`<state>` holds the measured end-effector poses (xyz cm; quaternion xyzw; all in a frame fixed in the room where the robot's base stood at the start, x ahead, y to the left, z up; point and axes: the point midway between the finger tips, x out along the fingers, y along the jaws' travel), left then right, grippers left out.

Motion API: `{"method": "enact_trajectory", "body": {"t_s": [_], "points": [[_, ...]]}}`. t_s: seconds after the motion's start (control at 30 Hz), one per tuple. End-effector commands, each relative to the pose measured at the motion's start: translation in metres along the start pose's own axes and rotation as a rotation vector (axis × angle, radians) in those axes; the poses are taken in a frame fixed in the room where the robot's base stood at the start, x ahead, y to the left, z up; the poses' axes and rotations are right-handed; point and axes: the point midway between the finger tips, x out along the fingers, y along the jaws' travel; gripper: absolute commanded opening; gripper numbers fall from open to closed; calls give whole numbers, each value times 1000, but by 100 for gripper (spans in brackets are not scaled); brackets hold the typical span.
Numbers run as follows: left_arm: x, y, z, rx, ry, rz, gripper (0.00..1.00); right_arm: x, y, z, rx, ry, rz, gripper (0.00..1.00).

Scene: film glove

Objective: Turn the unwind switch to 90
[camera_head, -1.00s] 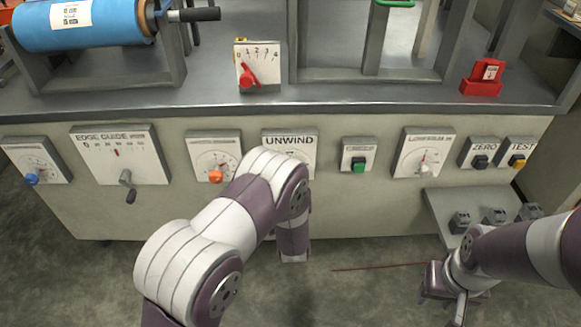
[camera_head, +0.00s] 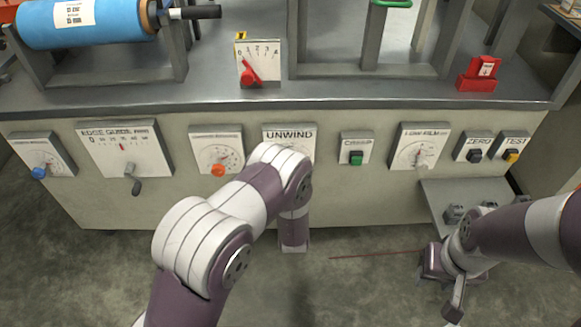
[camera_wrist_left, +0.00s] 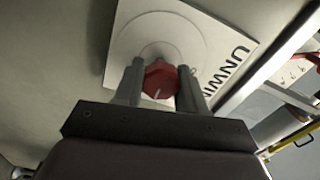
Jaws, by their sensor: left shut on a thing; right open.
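The unwind switch is a red knob (camera_wrist_left: 160,80) on a white plate lettered UNWIND (camera_wrist_left: 207,42). In the left wrist view my left gripper (camera_wrist_left: 158,84) has one finger on each side of the knob and is shut on it. A pale pointer mark shows on the knob; its scale reading cannot be read. In the head view the UNWIND plate (camera_head: 290,136) is partly covered by my left arm, and the knob and left fingertips are hidden. My right gripper (camera_head: 455,297) is open and empty, low in front of the machine at the right.
An EDGE GUIDE panel (camera_head: 125,148) and an orange-knob dial (camera_head: 216,148) are left of the unwind plate. A green button (camera_head: 356,158), another dial (camera_head: 417,147), and ZERO (camera_head: 474,148) and TEST (camera_head: 511,147) buttons are to the right. A grey shelf (camera_head: 433,192) juts out near my right arm.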

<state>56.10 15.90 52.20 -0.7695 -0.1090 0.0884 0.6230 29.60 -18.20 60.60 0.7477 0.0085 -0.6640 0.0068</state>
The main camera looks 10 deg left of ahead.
Motion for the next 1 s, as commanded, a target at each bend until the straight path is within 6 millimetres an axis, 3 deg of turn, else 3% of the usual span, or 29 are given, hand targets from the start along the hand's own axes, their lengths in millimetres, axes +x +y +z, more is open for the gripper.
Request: {"method": "enact_trajectory", "body": {"t_s": [0.3,0.33,0.4,0.77,1.0], "points": [[0,-1,-4,-2,9,-2,10,0,0,0,0,0,0,43],[0,-1,-4,-2,9,-2,50,0,0,0,0,0,0,43],[0,-1,-3,-2,8,-2,65,0,0,0,0,0,0,43],[-7,-1,-2,0,5,3,65,-4,0,0,0,0,0,43],[-59,-4,-4,1,9,4,65,-25,0,-3,0,0,0,43]]}}
